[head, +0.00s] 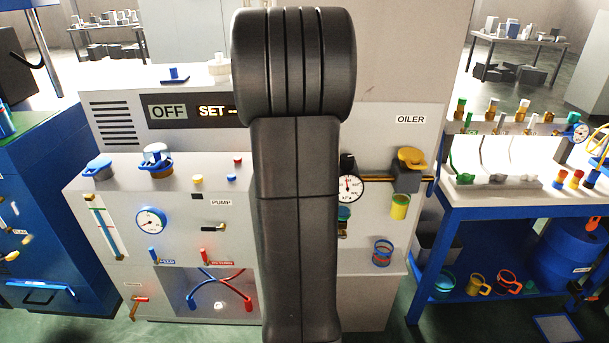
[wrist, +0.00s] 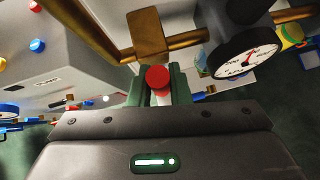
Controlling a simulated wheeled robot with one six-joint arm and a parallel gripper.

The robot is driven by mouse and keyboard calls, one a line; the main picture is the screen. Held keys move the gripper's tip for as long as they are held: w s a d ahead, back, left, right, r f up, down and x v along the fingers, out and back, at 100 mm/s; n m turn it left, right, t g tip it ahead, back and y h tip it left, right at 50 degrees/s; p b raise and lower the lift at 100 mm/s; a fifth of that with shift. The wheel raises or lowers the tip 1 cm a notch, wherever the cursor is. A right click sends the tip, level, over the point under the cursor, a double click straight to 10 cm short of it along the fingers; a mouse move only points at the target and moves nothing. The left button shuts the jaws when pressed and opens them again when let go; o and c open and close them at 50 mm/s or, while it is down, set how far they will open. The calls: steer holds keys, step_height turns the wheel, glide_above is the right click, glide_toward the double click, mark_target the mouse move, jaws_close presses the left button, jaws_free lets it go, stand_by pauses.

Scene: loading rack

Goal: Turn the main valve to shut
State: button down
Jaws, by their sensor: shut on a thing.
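My gripper (wrist: 158,84) shows in the wrist view, with its green fingers closed on either side of a red, round-ended handle (wrist: 157,77). A pale part shows just below the red end, between the fingers. The handle sits close to a brass block (wrist: 150,36) on a brass pipe (wrist: 90,28). I take it to be the main valve's handle, but no label shows and its turn angle cannot be told. In the head view my own arm hides the gripper and the valve.
A round gauge (wrist: 238,50) is close to the right of my gripper; it also shows in the head view (head: 348,188). An oiler with a yellow cap (head: 411,158) stands to its right. The panel with a blue-rimmed gauge (head: 151,221) is left. A blue-framed bench (head: 449,207) stands right.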

steer(key=shift+f, duration=0.1)
steer(key=c, duration=1.3)
jaws_free()
steer(key=shift+c, duration=0.2)
steer(key=shift+s+r, duration=0.2)
steer(key=shift+r, duration=0.15)
steer(key=p+v, duration=0.6)
steer(key=v, duration=0.7)
steer(key=shift+s, duration=0.15)
